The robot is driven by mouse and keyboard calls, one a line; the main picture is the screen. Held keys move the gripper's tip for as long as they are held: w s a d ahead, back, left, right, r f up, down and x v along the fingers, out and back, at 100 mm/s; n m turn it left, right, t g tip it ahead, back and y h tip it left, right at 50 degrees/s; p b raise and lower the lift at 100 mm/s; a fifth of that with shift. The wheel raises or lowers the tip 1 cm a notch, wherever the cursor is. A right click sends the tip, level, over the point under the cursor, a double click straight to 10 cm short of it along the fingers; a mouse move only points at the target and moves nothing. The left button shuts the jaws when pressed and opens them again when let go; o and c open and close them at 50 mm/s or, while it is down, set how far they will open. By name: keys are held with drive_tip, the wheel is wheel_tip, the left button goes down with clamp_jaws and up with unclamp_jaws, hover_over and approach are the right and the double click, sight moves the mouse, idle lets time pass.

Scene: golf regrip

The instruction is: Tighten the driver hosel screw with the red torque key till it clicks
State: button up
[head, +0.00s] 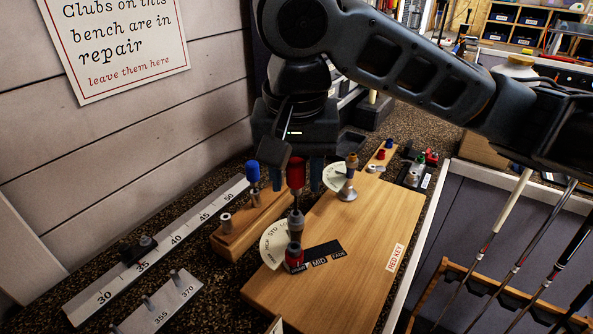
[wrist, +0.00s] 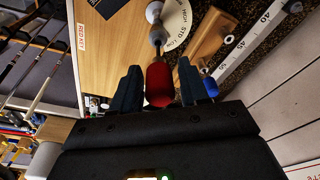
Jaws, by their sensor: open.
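The red torque key (head: 296,174) stands upright over the board, its red handle at the top and its thin shaft pointing down. Its lower end meets a grey hosel piece (head: 295,223) above a red and black base (head: 294,259); I cannot tell how deep the tip sits. My gripper (head: 296,181) is open, with one dark blue finger on each side of the red handle. In the wrist view, the handle (wrist: 159,86) shows between the spread fingers, with a gap visible beside it. The screw itself is hidden.
A wooden board (head: 370,235) carries a half-round dial (head: 273,245) and a RED KEY label (head: 395,257). A blue-handled key (head: 253,171) stands in a wooden block (head: 240,228) to the left. A second post (head: 348,185) stands behind. A metal ruler (head: 155,250) lies left.

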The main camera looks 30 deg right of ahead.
drive_tip(key=n, duration=0.4)
drive_tip(key=shift+n+y, duration=0.3)
drive_tip(key=n, duration=0.3)
drive_tip(key=shift+a, duration=0.1)
drive_tip(key=shift+c, duration=0.3)
clamp_jaws()
drive_tip(key=shift+r+m, duration=0.1)
drive_tip(key=shift+m, duration=0.4)
drive_tip(key=m, duration=0.3)
drive_tip(key=shift+m, duration=0.8)
